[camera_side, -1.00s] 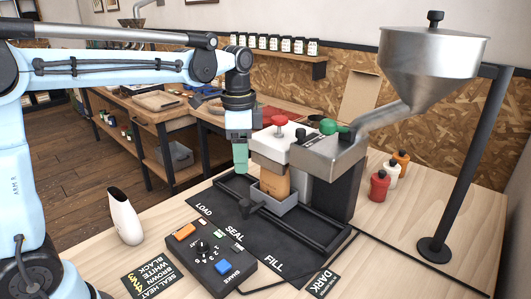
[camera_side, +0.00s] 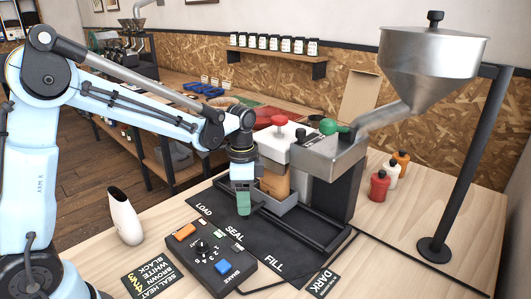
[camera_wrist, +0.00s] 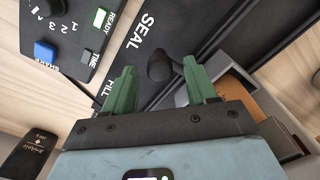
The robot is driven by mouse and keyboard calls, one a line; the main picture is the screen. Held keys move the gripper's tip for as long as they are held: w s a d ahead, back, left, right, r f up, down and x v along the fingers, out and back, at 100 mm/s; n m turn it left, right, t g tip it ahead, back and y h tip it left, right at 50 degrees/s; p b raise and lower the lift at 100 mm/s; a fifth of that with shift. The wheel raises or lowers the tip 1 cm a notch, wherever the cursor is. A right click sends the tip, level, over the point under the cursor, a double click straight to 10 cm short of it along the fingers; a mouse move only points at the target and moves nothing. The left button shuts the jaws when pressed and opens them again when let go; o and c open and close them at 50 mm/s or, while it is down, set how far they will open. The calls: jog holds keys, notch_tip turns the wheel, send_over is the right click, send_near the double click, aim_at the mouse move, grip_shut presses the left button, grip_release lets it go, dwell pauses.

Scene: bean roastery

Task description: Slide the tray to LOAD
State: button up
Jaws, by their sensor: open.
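The grey tray (camera_side: 284,207) sits on the dark rail mat at the SEAL station and holds a brown bag (camera_side: 275,184). In the wrist view, the bag (camera_wrist: 236,90) shows partly behind my right finger. The tray's black knob handle (camera_wrist: 159,68) lies between my green fingertips in that view, with gaps on both sides. In the side view my gripper hides the knob. My gripper (camera_side: 244,211) is open, pointing down at the tray's front; it also shows in the wrist view (camera_wrist: 160,74). The LOAD label (camera_side: 204,209) is left of SEAL on the mat.
The control box (camera_side: 207,252) with orange and blue buttons stands in front of the mat. The sealer with a red knob (camera_side: 279,120) and the steel filler head (camera_side: 330,155) rise behind the tray. A white cup-like thing (camera_side: 124,216) stands left. The mat before LOAD looks clear.

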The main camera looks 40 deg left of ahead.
jog(key=shift+f, duration=0.3)
jog(key=shift+c, duration=0.5)
grip_shut()
